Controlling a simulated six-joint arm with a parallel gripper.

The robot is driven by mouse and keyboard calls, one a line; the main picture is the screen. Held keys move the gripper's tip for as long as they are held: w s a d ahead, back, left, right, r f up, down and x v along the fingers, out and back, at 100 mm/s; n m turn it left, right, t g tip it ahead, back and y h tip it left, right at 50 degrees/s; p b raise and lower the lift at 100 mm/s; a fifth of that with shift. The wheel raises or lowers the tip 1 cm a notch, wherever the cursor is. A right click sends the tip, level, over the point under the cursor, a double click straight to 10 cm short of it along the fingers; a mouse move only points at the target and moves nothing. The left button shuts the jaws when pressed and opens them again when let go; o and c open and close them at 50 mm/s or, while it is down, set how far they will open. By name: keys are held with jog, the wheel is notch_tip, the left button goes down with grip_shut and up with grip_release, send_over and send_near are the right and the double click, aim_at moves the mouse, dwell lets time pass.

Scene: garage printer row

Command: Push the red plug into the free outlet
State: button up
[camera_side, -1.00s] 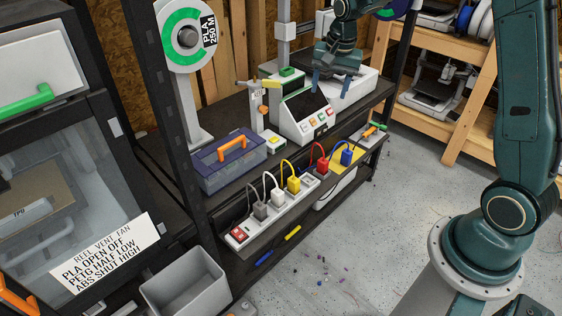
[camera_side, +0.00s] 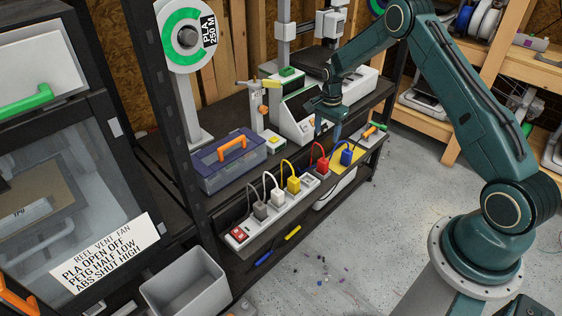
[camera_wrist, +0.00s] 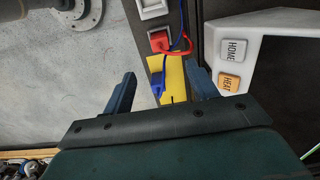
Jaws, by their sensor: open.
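The red plug (camera_side: 322,165) with its looped red cord stands near the right end of the outlet strip (camera_side: 260,228). In the wrist view the red plug (camera_wrist: 159,41) lies over a grey square socket; I cannot tell how deep it sits. A pale outlet without a plug (camera_side: 309,182) lies between the yellow and red plugs. The blue plug (camera_side: 347,155) is just right of the red one, by a yellow patch (camera_wrist: 174,72). My gripper (camera_side: 328,130) is open and empty above the red and blue plugs. Its fingers (camera_wrist: 163,75) straddle the yellow patch in the wrist view.
Grey (camera_side: 260,210), white (camera_side: 277,197) and yellow (camera_side: 293,184) plugs stand along the strip. A printer with buttons (camera_side: 304,118) is close behind my gripper. A blue box (camera_side: 228,166) and a screwdriver (camera_side: 376,126) are nearby.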

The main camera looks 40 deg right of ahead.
aim_at(323, 161)
jog(key=shift+f, duration=0.25)
jog(key=shift+f, duration=6.7)
jog(key=c, duration=1.1)
jog(key=shift+r, duration=0.45)
jog(key=shift+r, duration=0.3)
jog(key=shift+r, duration=0.4)
jog(key=shift+r, duration=0.3)
